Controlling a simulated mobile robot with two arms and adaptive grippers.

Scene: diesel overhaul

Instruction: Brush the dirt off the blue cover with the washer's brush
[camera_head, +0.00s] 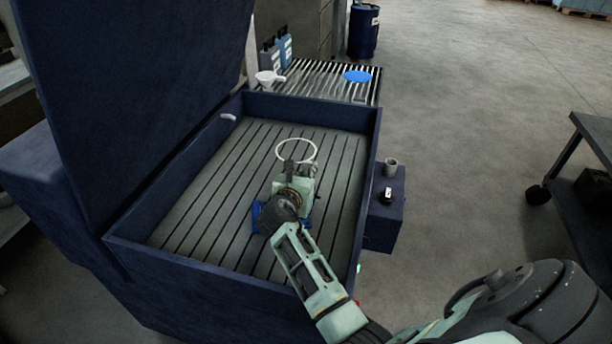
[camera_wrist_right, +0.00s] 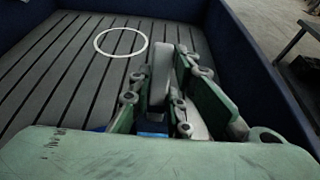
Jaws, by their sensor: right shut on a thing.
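The washer (camera_head: 180,262) is a dark blue tub with a slatted floor and its lid raised. My right gripper (camera_head: 297,172) is inside it, low over the slats. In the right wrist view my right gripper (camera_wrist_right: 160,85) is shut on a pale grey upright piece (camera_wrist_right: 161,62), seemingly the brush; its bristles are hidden. The blue cover (camera_head: 260,216) shows only at its edges beneath my right arm, and a bit of blue (camera_wrist_right: 152,127) shows below the fingers. I cannot tell whether brush and cover touch, and no dirt is visible. My left gripper is out of view.
A white ring (camera_head: 297,151) lies on the slats just beyond my gripper. Behind is a roller table (camera_head: 318,80) with a blue disc (camera_head: 357,76) and a funnel (camera_head: 268,79). The left slats are clear.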

